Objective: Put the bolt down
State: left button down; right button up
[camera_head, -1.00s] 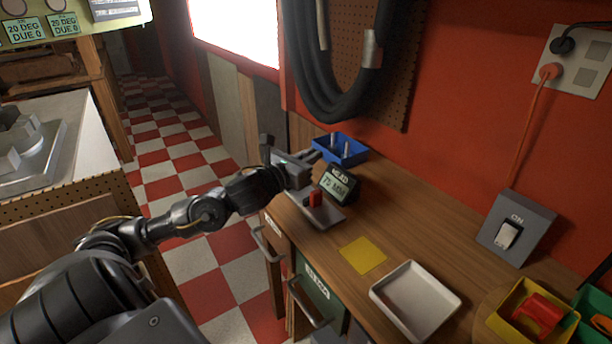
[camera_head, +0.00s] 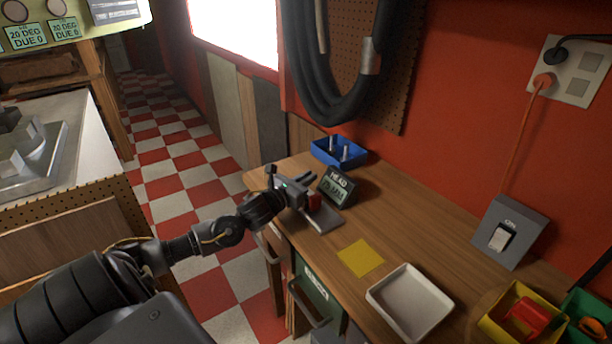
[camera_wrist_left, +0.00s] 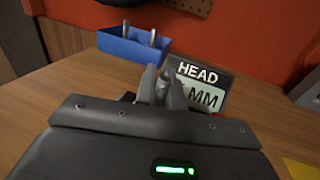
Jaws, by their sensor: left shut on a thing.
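My left gripper (camera_head: 308,182) is at the gauge on the workbench, just left of its display (camera_head: 338,187), which reads HEAD and MM. In the left wrist view its fingers (camera_wrist_left: 162,82) are close together in front of the display (camera_wrist_left: 199,87). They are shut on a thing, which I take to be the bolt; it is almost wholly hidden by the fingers. The gauge's grey base (camera_head: 325,218) and red part (camera_head: 315,202) show just below and beside the gripper. My right gripper is not in view.
A blue bin (camera_head: 325,154) with upright bolts stands behind the gauge, also in the wrist view (camera_wrist_left: 117,47). A yellow square (camera_head: 361,258), a white tray (camera_head: 410,303), a yellow bin (camera_head: 492,325) and a switch box (camera_head: 513,232) lie to the right. Bare wood (camera_head: 415,235) is free.

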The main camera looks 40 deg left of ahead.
pick_arm(q)
jog(key=shift+f, duration=0.1)
jog(key=c, duration=1.5)
grip_release()
jog(key=shift+r, duration=0.2)
jog(key=shift+s+f, duration=0.2)
jog(key=shift+s, duration=0.15)
jog(key=s+b, duration=0.2)
jog(key=s, duration=0.7)
jog(key=shift+s+a, duration=0.1)
jog(key=shift+s, duration=0.2)
jog(key=shift+s+r, duration=0.1)
jog(key=shift+s, duration=0.8)
